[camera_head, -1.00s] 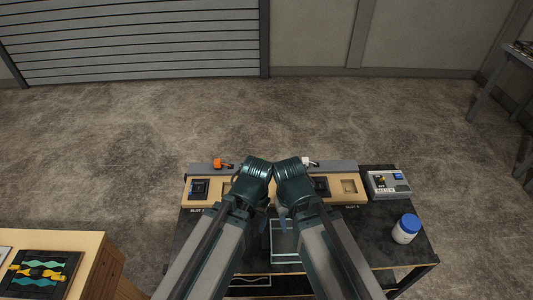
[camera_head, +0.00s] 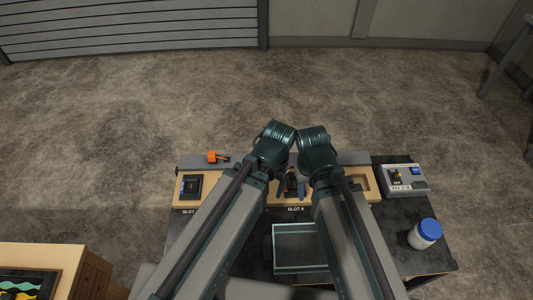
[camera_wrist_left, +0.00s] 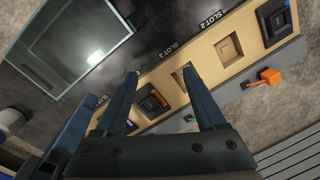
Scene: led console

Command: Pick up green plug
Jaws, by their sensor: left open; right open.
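A small green bit (camera_wrist_left: 189,118), perhaps the green plug, shows at the board's edge in the left wrist view, partly hidden by my left gripper's finger. I cannot make out a green plug in the head view, where my arms cover the middle of the board. My left gripper (camera_wrist_left: 160,73) is open and empty, its fingers over the slot board (camera_wrist_left: 212,55). My right gripper (camera_head: 300,190) is open over the board near the SLOT 4 label. Its fingers are small and partly hidden in the head view.
An orange plug (camera_head: 217,157) lies behind the board's left part. A grey switch box (camera_head: 403,181) and a blue-lidded jar (camera_head: 424,234) stand on the right. A glass-like tray (camera_head: 300,267) lies in front of the board. A wooden cabinet (camera_head: 84,262) stands at lower left.

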